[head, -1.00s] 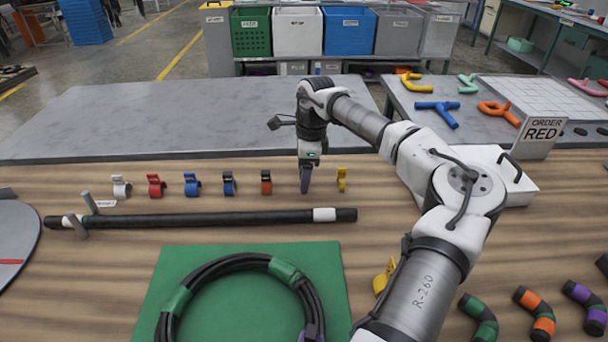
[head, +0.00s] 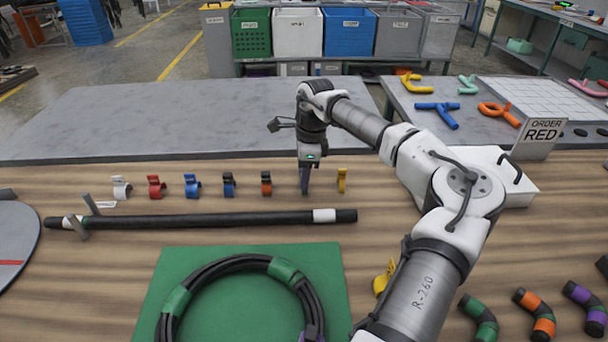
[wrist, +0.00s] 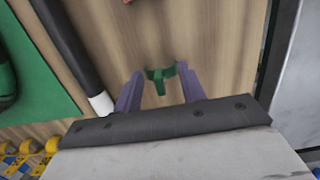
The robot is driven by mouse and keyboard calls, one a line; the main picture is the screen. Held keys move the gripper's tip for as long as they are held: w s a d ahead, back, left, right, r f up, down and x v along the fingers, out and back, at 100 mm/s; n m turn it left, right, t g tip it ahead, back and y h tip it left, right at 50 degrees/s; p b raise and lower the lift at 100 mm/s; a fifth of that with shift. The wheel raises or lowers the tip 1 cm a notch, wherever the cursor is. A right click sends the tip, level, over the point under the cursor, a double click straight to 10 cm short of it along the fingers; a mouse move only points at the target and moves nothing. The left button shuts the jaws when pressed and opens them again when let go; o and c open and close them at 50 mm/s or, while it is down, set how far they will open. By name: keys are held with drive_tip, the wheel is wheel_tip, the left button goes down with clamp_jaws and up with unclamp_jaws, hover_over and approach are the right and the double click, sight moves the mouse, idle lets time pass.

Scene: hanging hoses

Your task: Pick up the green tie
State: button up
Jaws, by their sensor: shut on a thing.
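The green tie (wrist: 160,80) is a small clip-like piece between the two purple fingers of my gripper (wrist: 160,72) in the wrist view. The fingers are shut on it. The green tie is hidden behind the fingers there. It appears to be at table level, though I cannot tell whether it touches the table.
White (head: 121,188), red (head: 156,187) and blue ties (head: 192,186) stand farther left in the row. A black hose (head: 200,219) with a white band lies in front. A coiled hose (head: 200,273) lies on a green mat (head: 335,280). An "ORDER RED" sign (head: 540,133) stands right.

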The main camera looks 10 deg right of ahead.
wheel_tip(320, 180, up, 20)
drive_tip(key=shift+b, duration=0.45)
drive_tip(key=shift+f, duration=0.1)
drive_tip(key=o, duration=0.3)
drive_tip(key=c, duration=0.3)
drive_tip(key=shift+c, duration=0.2)
drive_tip(key=shift+s, duration=0.1)
idle(0.9)
